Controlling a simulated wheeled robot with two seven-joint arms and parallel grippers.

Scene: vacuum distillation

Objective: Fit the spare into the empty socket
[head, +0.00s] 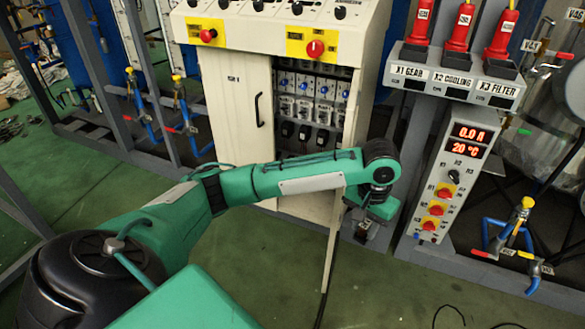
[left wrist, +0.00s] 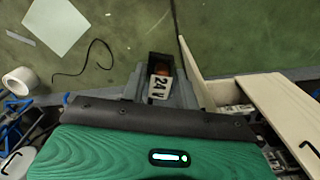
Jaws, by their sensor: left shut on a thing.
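My left gripper (left wrist: 160,86) is shut on the spare (left wrist: 161,88), a small dark block with an orange part and a white label that reads 24V. In the head view my left gripper (head: 366,222) hangs low in front of the cabinet's right side, beyond the open door's edge; the spare is small and dark there. The open cabinet (head: 232,120) holds rows of grey and white modules (head: 303,108) with blue parts on top. The gripper is apart from these modules. I cannot pick out the empty socket. My right gripper is not in view.
A thin open cabinet door (head: 333,250) stands close to my left gripper. A control box (head: 450,180) with red knobs stands to the right. In the left wrist view, a tape roll (left wrist: 19,80) and a paper sheet (left wrist: 57,24) lie on the green floor, with a dark cable.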

